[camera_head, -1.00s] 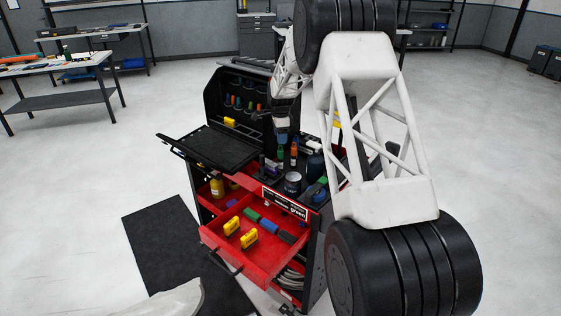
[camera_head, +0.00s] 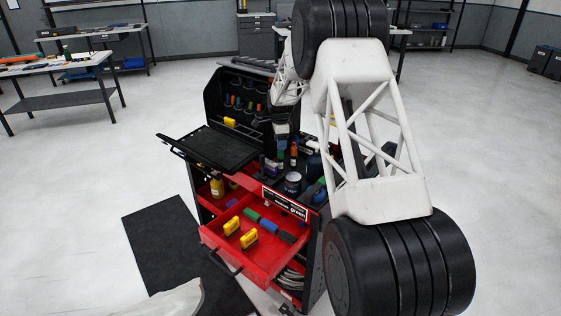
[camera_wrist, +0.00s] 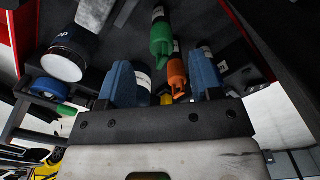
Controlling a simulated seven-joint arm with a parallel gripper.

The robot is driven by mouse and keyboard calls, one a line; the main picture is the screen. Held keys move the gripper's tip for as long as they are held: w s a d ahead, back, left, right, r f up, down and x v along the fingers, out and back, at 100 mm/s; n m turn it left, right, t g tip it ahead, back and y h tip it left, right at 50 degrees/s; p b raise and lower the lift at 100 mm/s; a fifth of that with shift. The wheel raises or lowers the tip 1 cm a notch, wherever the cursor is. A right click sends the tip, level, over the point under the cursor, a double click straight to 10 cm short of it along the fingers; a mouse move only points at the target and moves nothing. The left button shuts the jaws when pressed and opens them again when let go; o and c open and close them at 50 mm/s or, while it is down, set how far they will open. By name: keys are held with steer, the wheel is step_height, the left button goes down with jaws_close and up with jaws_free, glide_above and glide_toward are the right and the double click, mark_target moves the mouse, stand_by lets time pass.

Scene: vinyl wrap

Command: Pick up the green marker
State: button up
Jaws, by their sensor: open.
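The green marker (camera_wrist: 161,38) shows in the wrist view beyond my fingertips, a little above the gap between them in the picture. An orange marker (camera_wrist: 176,72) is right beside it, nearer the right finger, and also shows in the head view (camera_head: 294,149). My gripper (camera_wrist: 165,80) is open, its two blue fingers apart with nothing clamped between them. In the head view my gripper (camera_head: 282,143) is low over the cart top at the markers and partly hides the green one. I cannot tell whether a finger touches either marker.
The tool cart has an open red drawer (camera_head: 262,262) with yellow, green and blue items. A dark can with a pale lid (camera_head: 293,179) stands close to the markers. A black shelf (camera_head: 215,147) juts left, and the upright back panel (camera_head: 213,97) is close behind.

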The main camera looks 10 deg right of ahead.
steer(key=shift+f, duration=0.1)
steer(key=shift+w+f, duration=0.1)
steer(key=shift+f, duration=2.4)
steer(key=shift+c, duration=0.4)
steer(key=c, duration=0.9)
steer(key=shift+r, duration=5)
